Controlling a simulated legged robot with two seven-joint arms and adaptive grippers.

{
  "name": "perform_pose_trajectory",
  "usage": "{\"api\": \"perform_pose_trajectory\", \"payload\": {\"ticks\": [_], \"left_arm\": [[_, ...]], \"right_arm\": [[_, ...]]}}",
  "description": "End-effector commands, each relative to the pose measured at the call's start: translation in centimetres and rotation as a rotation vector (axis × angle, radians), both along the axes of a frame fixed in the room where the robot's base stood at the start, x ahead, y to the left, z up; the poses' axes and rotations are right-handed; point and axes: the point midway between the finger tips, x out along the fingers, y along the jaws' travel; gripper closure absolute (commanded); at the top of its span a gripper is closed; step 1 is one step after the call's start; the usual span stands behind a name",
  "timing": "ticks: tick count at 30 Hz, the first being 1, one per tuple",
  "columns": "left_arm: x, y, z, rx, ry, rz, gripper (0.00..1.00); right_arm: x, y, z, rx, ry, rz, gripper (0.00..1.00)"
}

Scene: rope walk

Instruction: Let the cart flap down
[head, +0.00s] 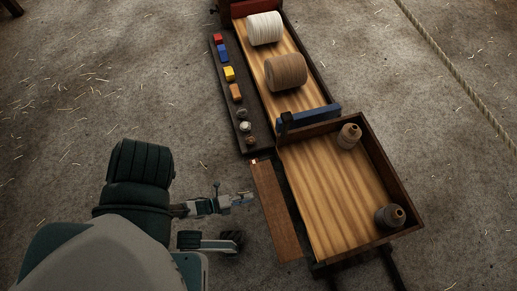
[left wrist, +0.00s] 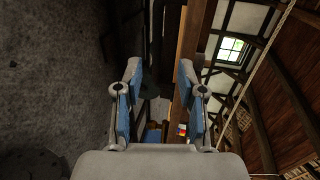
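The cart (head: 330,195) has a striped wooden bed with dark raised walls at its far and right sides. Its flap (head: 275,212), a plain brown board, runs along the left side, with a dark gap between it and the bed. I cannot tell its exact tilt. My left gripper (head: 241,219) is just left of the flap, fingers apart and pointing toward it. In the left wrist view the two fingers (left wrist: 160,82) are spread with nothing held, and a wooden board edge (left wrist: 191,35) shows beyond, near the right finger. My right gripper is not in view.
Beyond are a white spool (head: 264,28) and a brown spool (head: 286,71) on a second wooden bed. A dark side ledge (head: 228,95) holds several coloured blocks. A rope (head: 455,70) hangs or lies at right. The floor at left is open.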

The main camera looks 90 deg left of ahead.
Motion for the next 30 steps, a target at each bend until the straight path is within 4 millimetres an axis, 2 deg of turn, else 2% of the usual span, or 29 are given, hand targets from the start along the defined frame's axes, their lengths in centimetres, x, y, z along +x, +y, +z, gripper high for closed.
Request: {"api": "perform_pose_trajectory", "payload": {"ticks": [3, 9, 30], "left_arm": [[-2.2, -0.6, 0.4, -0.001, 0.003, 0.001, 0.61], [-3.8, -0.9, 0.7, -0.002, 0.001, 0.0, 0.61], [-3.9, -1.0, 0.7, -0.002, 0.003, 0.0, 0.61]], "right_arm": [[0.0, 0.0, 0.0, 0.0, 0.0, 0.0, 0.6], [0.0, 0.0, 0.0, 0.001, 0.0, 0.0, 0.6], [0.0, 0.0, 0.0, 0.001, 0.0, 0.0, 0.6]]}}
